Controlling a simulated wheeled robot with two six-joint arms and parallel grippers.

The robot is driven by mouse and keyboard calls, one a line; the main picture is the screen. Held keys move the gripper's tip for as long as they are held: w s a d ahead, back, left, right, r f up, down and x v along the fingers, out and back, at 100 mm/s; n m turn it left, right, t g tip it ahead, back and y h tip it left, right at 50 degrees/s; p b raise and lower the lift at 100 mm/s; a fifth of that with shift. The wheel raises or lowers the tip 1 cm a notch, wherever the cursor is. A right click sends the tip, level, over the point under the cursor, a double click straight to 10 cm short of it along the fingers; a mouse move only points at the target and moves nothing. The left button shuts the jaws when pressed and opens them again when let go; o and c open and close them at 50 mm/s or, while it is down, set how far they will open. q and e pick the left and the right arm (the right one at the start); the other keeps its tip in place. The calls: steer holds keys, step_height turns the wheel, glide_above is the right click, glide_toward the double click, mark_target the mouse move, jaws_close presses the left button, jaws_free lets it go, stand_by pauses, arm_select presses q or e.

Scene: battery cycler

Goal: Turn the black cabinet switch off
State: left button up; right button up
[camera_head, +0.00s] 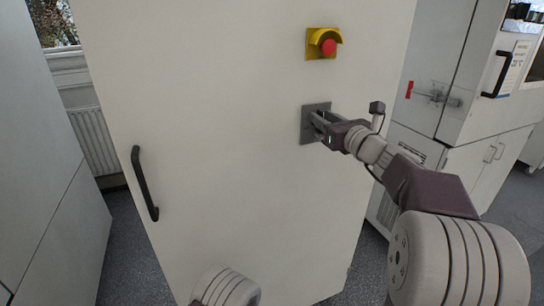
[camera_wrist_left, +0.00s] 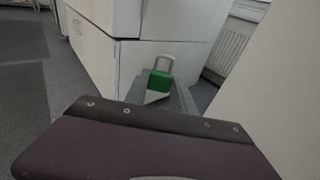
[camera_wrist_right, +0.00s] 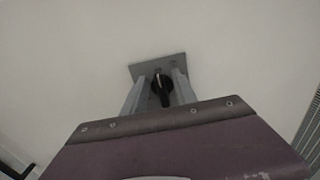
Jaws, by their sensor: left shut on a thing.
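The black cabinet switch (camera_wrist_right: 162,88) is a rotary knob on a grey square plate (camera_wrist_right: 138,70) on the light cabinet door. In the head view the plate (camera_head: 307,125) is partly covered by my right gripper (camera_head: 318,121). In the right wrist view my right gripper's fingers (camera_wrist_right: 160,90) stand open on both sides of the knob, with gaps showing. The knob's handle points nearly straight down in that view. My left gripper (camera_wrist_left: 160,95) is shut on a green padlock (camera_wrist_left: 161,80) with a grey shackle, away from the switch.
A yellow-housed red emergency button (camera_head: 328,46) sits above the switch. A black door handle (camera_head: 145,183) is at the cabinet's left. Another cabinet (camera_head: 455,70) with a red-handled latch (camera_head: 410,90) stands at right. Grey floor shows between the cabinets.

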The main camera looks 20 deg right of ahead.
jaws_close()
steer(key=shift+f+n+b, duration=0.15)
steer(key=shift+n+b, duration=0.25)
steer(key=shift+b, duration=0.15)
steer(key=n+b, duration=0.5)
steer(key=a+f+n+b, duration=0.1)
steer(key=n+b, duration=0.4)
steer(key=n, duration=0.1)
steer(key=n+b, duration=0.5)
steer(key=n, duration=0.1)
steer(key=shift+s+a+f, duration=0.1)
steer(key=shift+a+f, duration=0.15)
steer(key=shift+a, duration=0.05)
steer(key=shift+n+b, duration=0.3)
steer(key=shift+b, duration=0.05)
